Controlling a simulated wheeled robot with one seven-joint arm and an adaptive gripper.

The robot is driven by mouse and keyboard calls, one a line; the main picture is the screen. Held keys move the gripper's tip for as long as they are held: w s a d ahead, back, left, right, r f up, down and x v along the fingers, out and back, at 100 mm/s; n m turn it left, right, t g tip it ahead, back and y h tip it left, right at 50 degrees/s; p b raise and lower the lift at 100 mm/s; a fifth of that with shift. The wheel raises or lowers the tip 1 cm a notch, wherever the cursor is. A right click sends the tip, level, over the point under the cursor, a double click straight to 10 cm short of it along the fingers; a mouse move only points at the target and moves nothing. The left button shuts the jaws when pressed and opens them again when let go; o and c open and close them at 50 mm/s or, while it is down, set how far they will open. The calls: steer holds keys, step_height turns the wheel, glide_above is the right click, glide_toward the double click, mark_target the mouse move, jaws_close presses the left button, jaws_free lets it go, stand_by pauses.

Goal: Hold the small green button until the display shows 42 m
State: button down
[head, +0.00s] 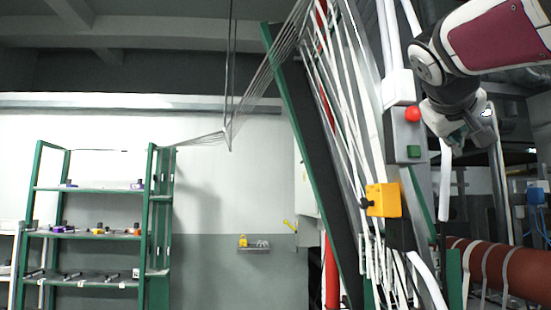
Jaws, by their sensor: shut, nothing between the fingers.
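The small green button (414,151) sits on the front of a grey control box (401,133) right of the picture's middle. A red round button (412,114) is above it on the same box. My gripper (460,143) is shut and empty, to the right of the green button at about its height. In the picture a gap shows between them; the distance in depth is hard to tell. I cannot make out a display or any reading in this view.
A yellow box (384,200) with a black knob is below the control box. White webbing strands run down a tilted green-edged frame (290,100) to the left. A red-brown roller (510,268) is at lower right. A green shelf rack (90,235) stands far left.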

mark_target(414, 151)
steer(key=w+b, duration=0.1)
steer(key=w, duration=0.7)
steer(key=shift+b, duration=0.35)
steer(key=shift+w+a, duration=0.1)
steer(key=shift+w, duration=0.15)
stand_by(0.9)
steer(key=shift+w, duration=0.3)
